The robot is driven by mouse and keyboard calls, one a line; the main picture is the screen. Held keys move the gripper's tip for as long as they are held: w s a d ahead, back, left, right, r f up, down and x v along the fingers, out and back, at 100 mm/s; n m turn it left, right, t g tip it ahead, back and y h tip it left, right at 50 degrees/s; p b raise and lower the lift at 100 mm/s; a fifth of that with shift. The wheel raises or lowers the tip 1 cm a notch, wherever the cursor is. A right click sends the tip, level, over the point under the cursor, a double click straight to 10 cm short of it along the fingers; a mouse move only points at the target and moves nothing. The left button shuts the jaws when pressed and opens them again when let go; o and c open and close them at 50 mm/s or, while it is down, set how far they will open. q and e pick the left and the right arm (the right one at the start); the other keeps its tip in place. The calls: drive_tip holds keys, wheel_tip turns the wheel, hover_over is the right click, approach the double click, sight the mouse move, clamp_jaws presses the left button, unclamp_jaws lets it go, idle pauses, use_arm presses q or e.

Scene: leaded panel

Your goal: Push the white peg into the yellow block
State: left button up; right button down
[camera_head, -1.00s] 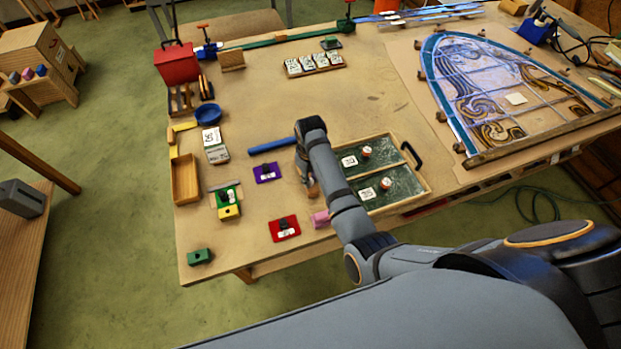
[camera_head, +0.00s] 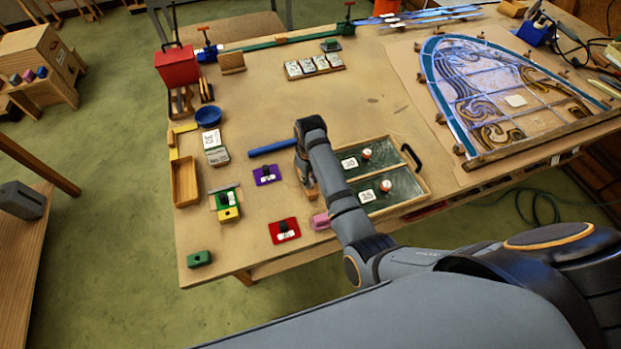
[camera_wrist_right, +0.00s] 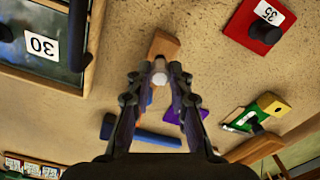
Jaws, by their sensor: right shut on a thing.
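The white peg (camera_wrist_right: 158,77) shows as a small pale round end between my right fingertips (camera_wrist_right: 158,82) in the right wrist view. My right gripper is shut on it, above the table beside the tray. In the head view my arm hides the peg. The yellow block (camera_head: 228,214) lies at the left front of the table against a green piece with a black knob. It also shows at the right of the wrist view (camera_wrist_right: 279,107), with a dark spot on top. The gripper is well apart from it. My left gripper is not in view.
A wooden block (camera_wrist_right: 165,43) lies just beyond the fingertips in the wrist view. A wooden-rimmed tray (camera_head: 427,189) is on the right.

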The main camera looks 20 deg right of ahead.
drive_tip(key=shift+r, duration=0.15)
drive_tip(key=shift+r, duration=1.5)
drive_tip(key=c, duration=1.8)
unclamp_jaws()
clamp_jaws()
